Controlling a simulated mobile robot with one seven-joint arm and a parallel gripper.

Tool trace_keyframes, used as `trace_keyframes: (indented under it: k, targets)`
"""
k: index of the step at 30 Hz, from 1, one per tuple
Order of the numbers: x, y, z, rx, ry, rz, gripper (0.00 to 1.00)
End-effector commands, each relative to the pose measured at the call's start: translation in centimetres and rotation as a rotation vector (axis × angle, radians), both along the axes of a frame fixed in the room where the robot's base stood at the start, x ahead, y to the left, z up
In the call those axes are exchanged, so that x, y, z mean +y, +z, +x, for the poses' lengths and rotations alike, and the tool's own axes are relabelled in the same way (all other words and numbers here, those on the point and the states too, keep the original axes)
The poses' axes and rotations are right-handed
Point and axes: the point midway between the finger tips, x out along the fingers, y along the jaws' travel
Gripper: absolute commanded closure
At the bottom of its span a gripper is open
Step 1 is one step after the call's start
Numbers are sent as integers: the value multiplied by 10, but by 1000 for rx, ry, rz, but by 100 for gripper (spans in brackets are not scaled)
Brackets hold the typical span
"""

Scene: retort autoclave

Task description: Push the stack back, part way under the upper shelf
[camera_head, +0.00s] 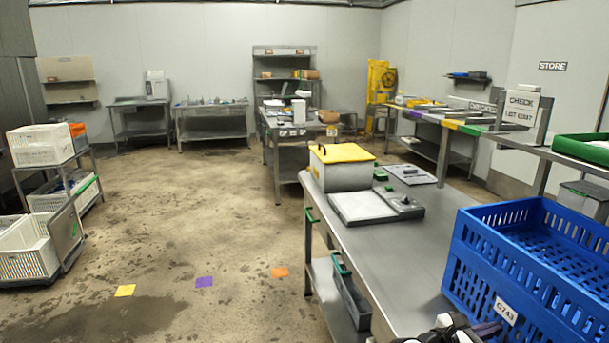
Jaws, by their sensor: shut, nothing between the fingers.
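A blue slotted crate (480,262) with a white label reading G743 (506,311) stands at the right end of the steel table (405,255). Its right and lower parts are cut off by the picture edge, and I cannot tell whether it is one crate or several stacked. The upper shelf (545,153) runs along the back of the table, beyond the crate. My gripper (487,330) shows only in part at the bottom edge, low by the crate's near left side. It is shut and empty; I cannot tell whether it touches the crate.
A grey box with a yellow lid (341,167) and a white tray (362,206) sit farther along the table. The table between them and the crate is clear.

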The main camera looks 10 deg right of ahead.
Motion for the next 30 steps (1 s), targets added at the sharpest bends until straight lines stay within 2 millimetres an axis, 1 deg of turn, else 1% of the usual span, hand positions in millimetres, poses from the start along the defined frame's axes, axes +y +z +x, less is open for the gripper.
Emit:
trace_keyframes:
  k: [3, 30]
  targets:
    - [-7, 1, 0, -1, -2, 0, 100]
    - [-52, 1, 4, -2, -3, 0, 100]
